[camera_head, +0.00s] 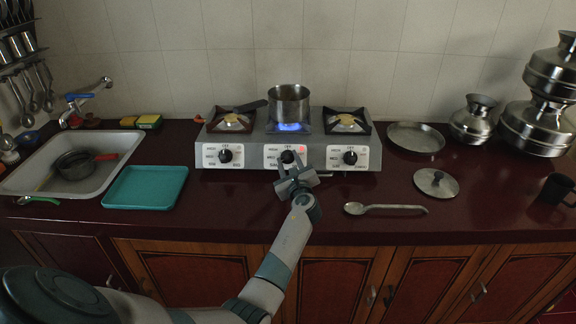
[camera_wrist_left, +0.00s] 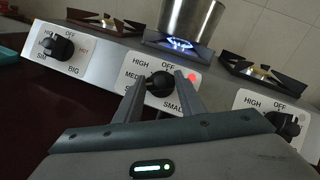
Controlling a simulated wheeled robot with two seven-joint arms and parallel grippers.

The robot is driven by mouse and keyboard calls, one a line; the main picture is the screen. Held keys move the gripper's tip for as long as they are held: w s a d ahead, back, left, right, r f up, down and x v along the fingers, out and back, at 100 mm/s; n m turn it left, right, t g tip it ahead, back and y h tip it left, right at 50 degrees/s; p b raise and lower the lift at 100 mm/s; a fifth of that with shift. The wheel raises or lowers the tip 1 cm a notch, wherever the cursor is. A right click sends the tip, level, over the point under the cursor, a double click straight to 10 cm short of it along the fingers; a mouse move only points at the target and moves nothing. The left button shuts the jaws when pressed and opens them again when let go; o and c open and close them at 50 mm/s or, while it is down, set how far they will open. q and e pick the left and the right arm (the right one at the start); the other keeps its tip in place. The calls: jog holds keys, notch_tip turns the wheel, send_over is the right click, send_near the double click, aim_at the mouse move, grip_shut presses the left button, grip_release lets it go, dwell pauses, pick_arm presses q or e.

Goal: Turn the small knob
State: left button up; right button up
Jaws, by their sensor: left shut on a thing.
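A grey stove (camera_head: 236,134) has three white panels, each with a black knob. The middle knob (camera_wrist_left: 158,85) sits on a panel lettered HIGH, OFF and SMALL, with a red light (camera_wrist_left: 193,77) beside it. My left gripper (camera_head: 290,162) is at this panel, shut on the middle knob, with one finger on either side of it in the left wrist view. The fingers partly hide the panel's lettering. A blue flame (camera_head: 289,127) burns on the middle burner under a steel pot (camera_head: 289,102). My right gripper is not in view.
The left knob (camera_head: 225,156) and right knob (camera_head: 350,158) flank the gripper closely. A teal tray (camera_head: 145,187) and the sink (camera_head: 101,174) lie left. A spoon (camera_head: 385,208), a lid (camera_head: 437,183) and a steel plate (camera_head: 416,137) lie right. The counter before the stove is otherwise clear.

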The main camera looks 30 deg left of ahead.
pick_arm(q)
jog(key=shift+d+n+g+b, duration=0.1)
jog(key=shift+n+g+b, duration=0.6)
jog(key=shift+n, duration=0.9)
jog(key=shift+y, duration=0.3)
jog(key=o, duration=1)
jog(key=shift+o, duration=0.2)
jog(key=shift+s+d+r+p, duration=0.15)
jog(key=shift+s+d+p, duration=0.1)
jog(key=shift+d+p, duration=0.25)
jog(key=p+v, duration=0.6)
jog(key=v, duration=1)
jog(key=shift+d+p, duration=0.15)
jog(key=shift+p, duration=0.2)
